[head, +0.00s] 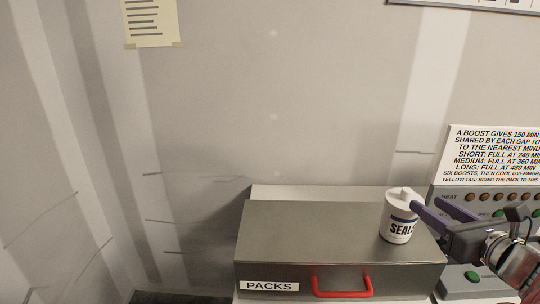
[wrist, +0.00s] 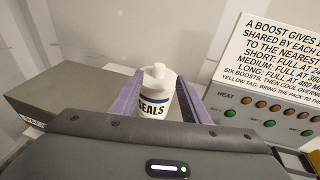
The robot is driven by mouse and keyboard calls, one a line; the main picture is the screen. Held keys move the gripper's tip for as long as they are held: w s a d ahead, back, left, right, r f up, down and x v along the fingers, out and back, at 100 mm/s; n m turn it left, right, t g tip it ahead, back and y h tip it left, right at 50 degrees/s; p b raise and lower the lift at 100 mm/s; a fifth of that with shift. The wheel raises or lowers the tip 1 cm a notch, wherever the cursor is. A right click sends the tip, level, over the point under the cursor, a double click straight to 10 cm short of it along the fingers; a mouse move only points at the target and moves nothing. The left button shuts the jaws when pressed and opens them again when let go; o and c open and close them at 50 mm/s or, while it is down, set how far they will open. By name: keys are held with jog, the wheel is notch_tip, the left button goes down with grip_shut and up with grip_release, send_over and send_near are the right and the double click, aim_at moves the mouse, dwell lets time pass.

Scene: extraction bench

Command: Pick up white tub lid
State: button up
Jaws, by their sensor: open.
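A white tub (head: 398,222) with a dark band and the letters "SEALS" stands upright on the right part of the grey box top. Its white lid (head: 405,196) has a raised knob. In the wrist view the tub (wrist: 154,105) and its lid (wrist: 158,72) lie between the two purple fingers. My gripper (head: 425,206) comes in from the right and is open. In the wrist view my gripper (wrist: 161,98) has one finger on each side of the tub. I cannot tell whether either finger touches it. The lower part of the tub is hidden there by my gripper body.
The grey box (head: 310,228) is labelled "PACKS" and has a red handle (head: 342,286) at its front. A control panel (head: 485,205) with several buttons and a text sign (head: 492,155) stands to the right. A green button (head: 472,277) is below it. The left box top is clear.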

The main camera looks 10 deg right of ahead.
aim_at(411, 193)
jog(key=x, duration=0.7)
jog(key=shift+w+f, duration=0.15)
jog(key=shift+w, duration=0.35)
jog(key=shift+x, duration=2.6)
jog(key=shift+a, duration=0.1)
jog(key=shift+c, duration=0.5)
grip_shut()
